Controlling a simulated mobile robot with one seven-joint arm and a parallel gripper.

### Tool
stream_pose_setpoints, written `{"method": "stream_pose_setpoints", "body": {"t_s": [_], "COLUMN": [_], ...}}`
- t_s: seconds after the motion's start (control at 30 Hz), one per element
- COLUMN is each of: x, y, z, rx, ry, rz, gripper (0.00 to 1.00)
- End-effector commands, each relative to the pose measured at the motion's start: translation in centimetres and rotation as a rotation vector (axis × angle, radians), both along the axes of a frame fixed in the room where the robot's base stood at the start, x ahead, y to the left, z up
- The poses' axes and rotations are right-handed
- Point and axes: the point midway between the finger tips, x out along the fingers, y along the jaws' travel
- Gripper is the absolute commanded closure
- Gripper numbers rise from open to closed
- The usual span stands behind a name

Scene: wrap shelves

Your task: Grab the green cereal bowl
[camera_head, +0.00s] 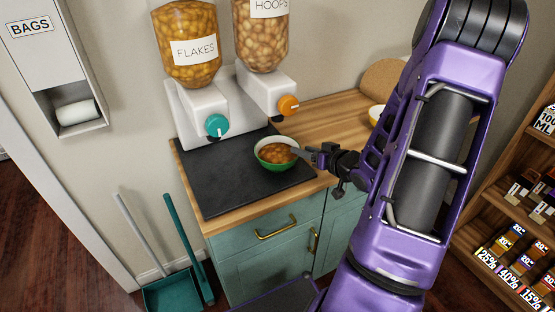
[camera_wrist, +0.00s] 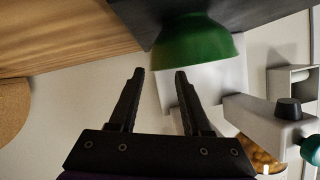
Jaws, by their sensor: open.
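The green cereal bowl (camera_head: 275,162) stands upright on the black mat (camera_head: 232,185) on the counter, with orange-brown cereal in it. Its green outside also shows in the wrist view (camera_wrist: 192,45), just beyond my fingertips. My gripper (camera_head: 308,154) is at the bowl's right side in the head view. In the wrist view my gripper (camera_wrist: 160,72) is open, with its two fingers apart and nothing between them. The bowl lies ahead and somewhat to the right of the gap. I cannot tell whether a fingertip touches the rim.
Two cereal dispensers, flakes (camera_head: 190,50) and hoops (camera_head: 262,35), stand behind the bowl with teal (camera_head: 216,124) and orange (camera_head: 288,105) knobs. A yellow-white bowl (camera_head: 376,114) sits at the back right. A shelf of goods (camera_head: 510,240) stands at far right. The mat's front left is clear.

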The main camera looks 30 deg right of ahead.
Motion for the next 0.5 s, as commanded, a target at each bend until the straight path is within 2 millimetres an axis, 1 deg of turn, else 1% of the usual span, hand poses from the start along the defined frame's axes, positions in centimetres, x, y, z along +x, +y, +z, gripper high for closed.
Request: {"method": "stream_pose_setpoints", "body": {"t_s": [0.03,0.1,0.27,0.5], "x": [0.6,1.1,2.0,5.3], "y": [0.1,0.2,0.2,0.2], "z": [-0.3,-0.5,-0.9,-2.3], "rx": [0.002,0.0,0.001,0.0], "ry": [0.001,0.001,0.001,0.0], "rz": [0.002,0.001,0.0,0.002], "gripper": [0.52,0.52,0.52,0.52]}}
